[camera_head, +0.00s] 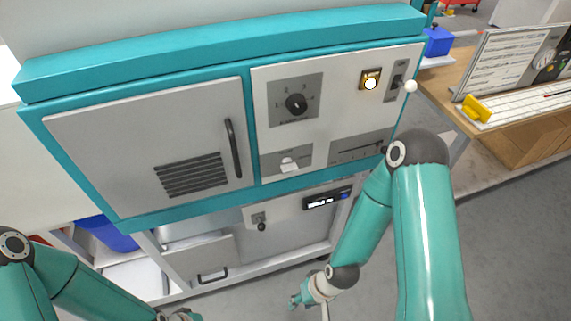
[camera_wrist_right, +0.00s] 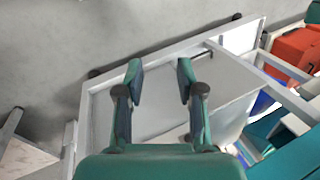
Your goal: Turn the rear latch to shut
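I cannot pick out a part that is clearly the rear latch. The grey and teal machine cabinet (camera_head: 235,88) shows its control side, and its back is hidden. A small dark knob on a plate (camera_head: 261,222) sits on the lower panel. My right gripper (camera_head: 312,299) hangs low in front of the cabinet's lower frame. In the right wrist view its two fingers (camera_wrist_right: 158,75) stand apart with nothing between them, above a pale framed shelf (camera_wrist_right: 155,105). My left gripper (camera_head: 180,315) only just shows at the bottom edge, so its fingers are hidden.
The cabinet has a closed door with a dark handle (camera_head: 233,148), a rotary dial (camera_head: 296,103), a lit button (camera_head: 370,82) and a white-balled lever (camera_head: 410,86). A wooden desk (camera_head: 455,77) stands at the right. Grey floor (camera_head: 510,220) is clear at the lower right.

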